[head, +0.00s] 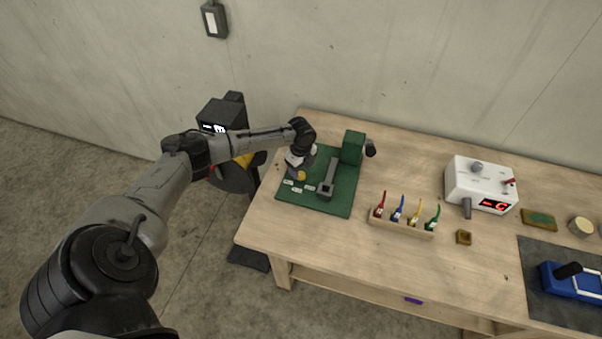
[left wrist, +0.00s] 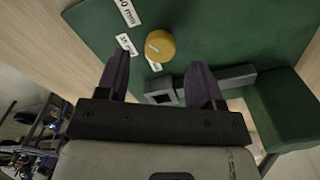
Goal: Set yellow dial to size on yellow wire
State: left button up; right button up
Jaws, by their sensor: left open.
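The yellow dial (head: 300,175) sits on the green board at the left end of the table, with white size labels beside it. In the left wrist view the yellow dial (left wrist: 160,46) lies just beyond my fingertips, between their lines, with a label reading "mm" near it. My left gripper (left wrist: 160,75) is open and empty, apart from the dial; in the head view it (head: 297,160) hangs over the board's left part. The yellow wire (head: 416,214) stands in a wooden rack among red, blue and green ones. Its size is too small to read. My right gripper is not in view.
A green block and grey channel (head: 327,180) stand on the green board (head: 343,202), right of the dial. A white box with a red display (head: 481,183) and a blue device (head: 570,281) stand farther right. Bare table lies in front of the board.

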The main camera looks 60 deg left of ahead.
aim_at(301, 174)
pick_arm(q)
jog(key=shift+f, duration=1.65)
jog(key=shift+c, duration=0.4)
jog(key=c, duration=0.8)
jog(key=shift+c, duration=0.2)
jog(key=shift+r, duration=0.1)
